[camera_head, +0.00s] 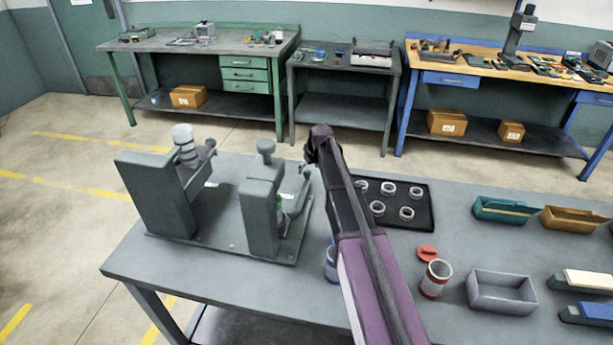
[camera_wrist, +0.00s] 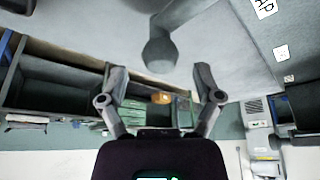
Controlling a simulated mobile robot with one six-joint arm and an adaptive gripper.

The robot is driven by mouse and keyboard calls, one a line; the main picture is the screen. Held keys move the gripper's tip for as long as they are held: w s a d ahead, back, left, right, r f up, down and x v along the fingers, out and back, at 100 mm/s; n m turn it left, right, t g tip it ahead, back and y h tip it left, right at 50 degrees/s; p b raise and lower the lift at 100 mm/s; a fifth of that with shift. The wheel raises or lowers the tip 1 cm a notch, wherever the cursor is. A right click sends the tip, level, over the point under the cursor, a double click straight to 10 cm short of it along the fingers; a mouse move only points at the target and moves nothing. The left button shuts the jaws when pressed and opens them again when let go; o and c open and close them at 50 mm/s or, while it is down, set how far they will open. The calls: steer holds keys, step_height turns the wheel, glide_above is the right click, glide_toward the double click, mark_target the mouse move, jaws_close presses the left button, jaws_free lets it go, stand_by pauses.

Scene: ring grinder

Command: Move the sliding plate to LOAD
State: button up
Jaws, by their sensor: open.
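The ring grinder's grey base (camera_head: 222,232) stands at the left end of the bench in the head view, with two grey uprights. I cannot clearly tell the sliding plate from the base. A grey rounded knob (camera_wrist: 158,54) on a stem shows in the wrist view, just ahead of my gripper (camera_wrist: 157,82). My gripper is open, its fingers apart on either side of the knob's line, with nothing gripped. A white label (camera_wrist: 265,8) at the upper right of the wrist view is partly cut off and shows "AD".
A black tray (camera_head: 417,223) with several metal rings lies right of the grinder. A red-banded cup (camera_head: 436,279), a red piece (camera_head: 427,253), a grey bin (camera_head: 501,292) and a teal bin (camera_head: 505,209) stand further right. Other workbenches line the back wall.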

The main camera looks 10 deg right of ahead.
steer(key=shift+b+x, duration=0.65)
steer(key=shift+x, duration=0.35)
jaws_close()
